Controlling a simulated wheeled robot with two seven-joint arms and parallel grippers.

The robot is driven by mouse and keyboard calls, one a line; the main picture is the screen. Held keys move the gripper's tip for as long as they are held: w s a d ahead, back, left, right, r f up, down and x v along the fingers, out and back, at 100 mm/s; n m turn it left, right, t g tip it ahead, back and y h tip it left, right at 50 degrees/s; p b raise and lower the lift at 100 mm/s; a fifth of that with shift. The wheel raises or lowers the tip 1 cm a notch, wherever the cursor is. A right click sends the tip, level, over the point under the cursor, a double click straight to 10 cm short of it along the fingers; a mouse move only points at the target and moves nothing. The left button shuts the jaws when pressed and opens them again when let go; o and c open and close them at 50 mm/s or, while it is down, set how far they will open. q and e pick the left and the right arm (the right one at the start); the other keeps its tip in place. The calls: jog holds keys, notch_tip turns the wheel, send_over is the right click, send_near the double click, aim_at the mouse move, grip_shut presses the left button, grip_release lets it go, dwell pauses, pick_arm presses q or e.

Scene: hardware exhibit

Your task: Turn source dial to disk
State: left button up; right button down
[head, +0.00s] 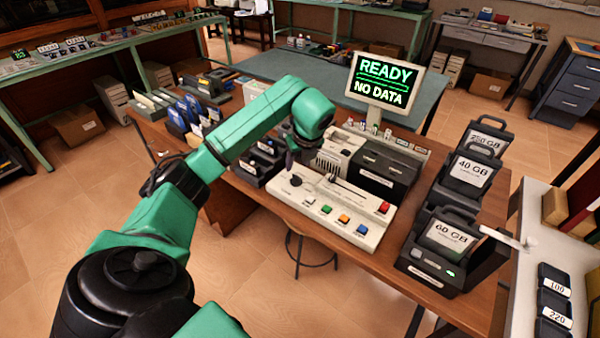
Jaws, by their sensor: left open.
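The white control console (318,222) lies on the wooden table. A small dark round dial (296,181) sits at its left end; its pointer direction and labels are too small to read. My left arm reaches in from the lower left, and my left gripper (291,163) points down just above and beside the dial. The gripper is open; its fingers are small and dark, and I cannot tell whether they touch the dial. A monitor (384,79) behind the console reads "READY" and "NO DATA" in green. My right gripper is out of view.
The console also carries a red button (383,207) and several other coloured buttons. Behind it stand a beige device and a black unit (380,170). Drive cartridges marked 250, 40 and 60 GB (447,238) stand at right. Blue and black items crowd the left side.

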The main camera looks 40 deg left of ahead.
aim_at(296, 175)
pick_arm(q)
jog(key=x, duration=0.3)
jog(key=p+x, duration=0.1)
jog(key=x, duration=0.2)
jog(key=shift+w+d+f, duration=0.1)
jog(key=shift+w+f, duration=0.15)
jog(key=shift+f, duration=0.45)
grip_shut()
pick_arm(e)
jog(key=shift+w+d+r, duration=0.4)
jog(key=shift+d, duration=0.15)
